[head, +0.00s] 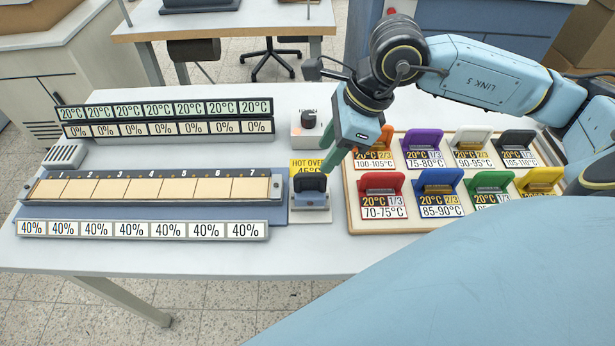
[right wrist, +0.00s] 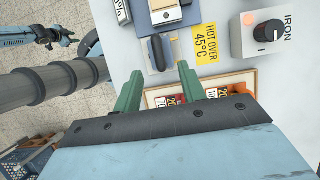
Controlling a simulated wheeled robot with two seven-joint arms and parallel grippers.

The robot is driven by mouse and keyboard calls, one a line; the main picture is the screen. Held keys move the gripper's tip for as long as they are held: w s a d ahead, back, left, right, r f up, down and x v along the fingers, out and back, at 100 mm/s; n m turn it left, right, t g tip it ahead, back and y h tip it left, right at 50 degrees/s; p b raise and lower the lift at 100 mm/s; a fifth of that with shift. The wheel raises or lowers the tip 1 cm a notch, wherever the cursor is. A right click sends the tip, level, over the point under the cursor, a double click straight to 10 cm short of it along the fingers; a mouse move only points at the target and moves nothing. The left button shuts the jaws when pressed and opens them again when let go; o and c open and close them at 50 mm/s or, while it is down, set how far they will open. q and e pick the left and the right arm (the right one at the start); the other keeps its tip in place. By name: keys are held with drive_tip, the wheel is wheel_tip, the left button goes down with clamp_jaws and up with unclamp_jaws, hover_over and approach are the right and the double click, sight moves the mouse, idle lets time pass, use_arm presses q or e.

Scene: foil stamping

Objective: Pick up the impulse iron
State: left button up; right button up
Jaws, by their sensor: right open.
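The impulse iron (head: 310,184), with a dark upright handle, stands on a small light base at the right end of the numbered strip. In the right wrist view its dark handle (right wrist: 157,52) lies just beyond my fingertips. My right gripper (head: 345,155) has green fingers and hangs above and to the right of the iron, apart from it. In the right wrist view its fingers (right wrist: 160,72) are spread with nothing between them. What seems to be my left gripper (right wrist: 64,38) is small at the upper left there; its jaws are unclear.
A knob box labelled IRON (head: 312,130) is farther back. A tray (head: 357,222) of coloured foil holders lies to the right. The numbered strip (head: 150,190) and display rows fill the left. The table front is clear.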

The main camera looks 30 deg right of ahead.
sight(312, 174)
drive_tip(key=x, duration=0.2)
drive_tip(key=shift+a+f, duration=0.2)
drive_tip(key=shift+f, duration=0.15)
drive_tip(key=x, duration=0.4)
drive_tip(key=shift+w+a+f, duration=0.1)
drive_tip(key=shift+a+f, duration=0.1)
drive_tip(key=shift+f, duration=0.1)
drive_tip(key=shift+w+a+f, duration=0.1)
drive_tip(key=shift+f, duration=0.45)
use_arm(q)
drive_tip(key=shift+w+r, duration=0.1)
use_arm(e)
clamp_jaws()
